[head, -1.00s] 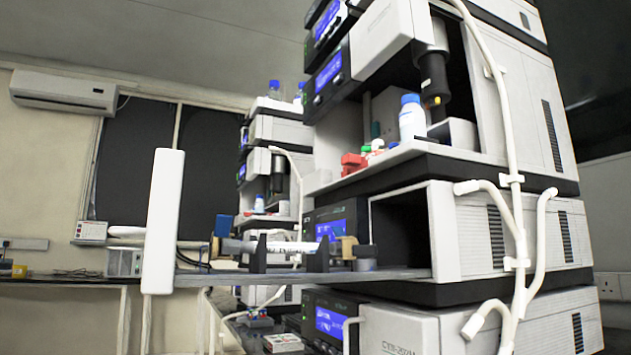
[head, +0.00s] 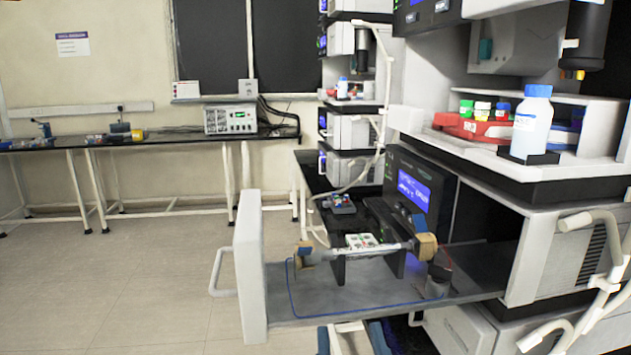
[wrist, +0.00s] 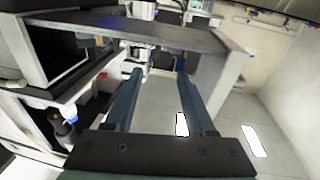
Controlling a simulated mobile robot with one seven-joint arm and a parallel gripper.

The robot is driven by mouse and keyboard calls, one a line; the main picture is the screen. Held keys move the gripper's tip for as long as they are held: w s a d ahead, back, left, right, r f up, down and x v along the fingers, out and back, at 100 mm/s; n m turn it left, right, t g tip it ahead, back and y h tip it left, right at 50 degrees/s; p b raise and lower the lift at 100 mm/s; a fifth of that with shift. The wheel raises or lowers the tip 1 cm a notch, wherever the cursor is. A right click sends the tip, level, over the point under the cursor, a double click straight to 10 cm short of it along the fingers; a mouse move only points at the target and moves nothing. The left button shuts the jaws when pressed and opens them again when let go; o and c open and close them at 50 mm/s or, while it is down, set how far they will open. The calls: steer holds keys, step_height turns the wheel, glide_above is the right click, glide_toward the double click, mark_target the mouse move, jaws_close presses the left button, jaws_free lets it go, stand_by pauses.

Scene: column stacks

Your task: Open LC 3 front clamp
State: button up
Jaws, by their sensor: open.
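The nearest instrument stack has a pulled-out drawer (head: 355,295) with a white front panel (head: 250,265). A clear horizontal column (head: 375,250) with tan end pieces lies across two dark upright clamps. The clamp nearer the front panel (head: 338,271) is at the left; the other (head: 393,264) is nearer the stack. I cannot tell whether either is open, and no LC 3 label is readable. My gripper (wrist: 160,66) is open and empty in the wrist view, with the drawer's panel (wrist: 222,72) beyond its fingers. Blue-grey finger parts show below the drawer in the head view.
A blue-capped bottle (head: 532,120) and red, green and white caps stand on the shelf above. White tubing (head: 600,260) runs down the stack's right side. Open floor (head: 120,290) lies at the left.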

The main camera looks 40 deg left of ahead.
mark_target(305, 251)
step_height(305, 251, up, 4)
steer(key=s+a+n+g+y+p, duration=0.1)
steer(key=s+a+g+p, duration=0.1)
steer(key=p, duration=0.4)
steer(key=p+x, duration=0.1)
steer(key=x, duration=1.2)
steer(key=shift+a+p, duration=0.15)
steer(key=shift+p, duration=0.2)
jaws_close()
